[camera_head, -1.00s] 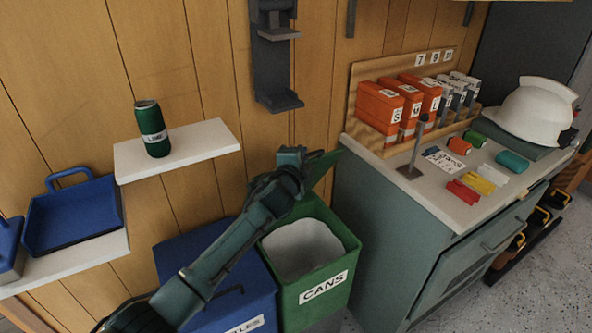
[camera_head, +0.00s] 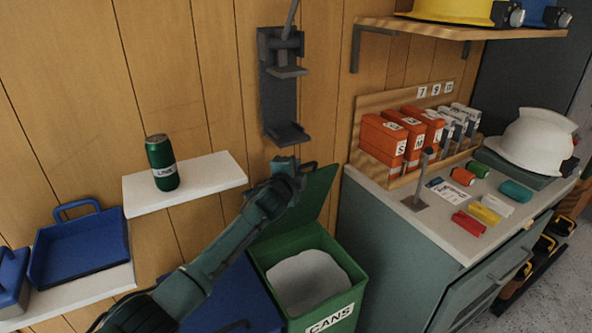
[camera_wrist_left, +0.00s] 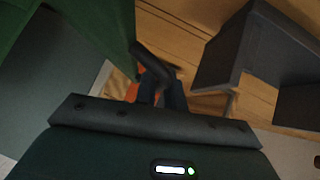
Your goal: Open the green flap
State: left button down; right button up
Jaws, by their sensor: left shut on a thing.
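The green flap (camera_head: 322,193) stands raised, close to upright, at the back of the green bin (camera_head: 338,253) labelled CANS. The flap also fills the upper left of the left wrist view (camera_wrist_left: 95,30). The bin's mouth is open and a white liner shows inside. My left gripper (camera_head: 303,169) is at the flap's upper left edge, shut on its dark handle (camera_wrist_left: 153,64). The fingers (camera_wrist_left: 160,95) are partly dark and hard to make out in the left wrist view. My right gripper is not in view.
A dark wall bracket (camera_head: 282,90) is just above my left gripper. A white shelf with a green can (camera_head: 162,165) is to the left. A blue bin (camera_head: 240,295) lies below my arm. A grey cabinet (camera_head: 400,240) stands close on the right.

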pick_arm(q)
jog(key=c, duration=1.5)
grip_release()
jog(key=v, duration=1.3)
jog(key=shift+s+p, duration=0.1)
jog(key=shift+p, duration=0.2)
jog(key=s+a+f+n+g, duration=0.1)
jog(key=s+a+f+n, duration=0.1)
jog(key=s+f+n, duration=0.3)
jog(key=s+a+f+n+g, duration=0.2)
jog(key=s+f+n, duration=0.3)
jog(key=s+f, duration=0.6)
jog(key=s+a+f+n+g, duration=0.2)
jog(key=s+f+n, duration=0.3)
jog(key=s+f, duration=0.4)
jog(key=shift+s+a+n, duration=0.1)
jog(key=shift+s+n, duration=0.2)
jog(key=shift+s, duration=2.85)
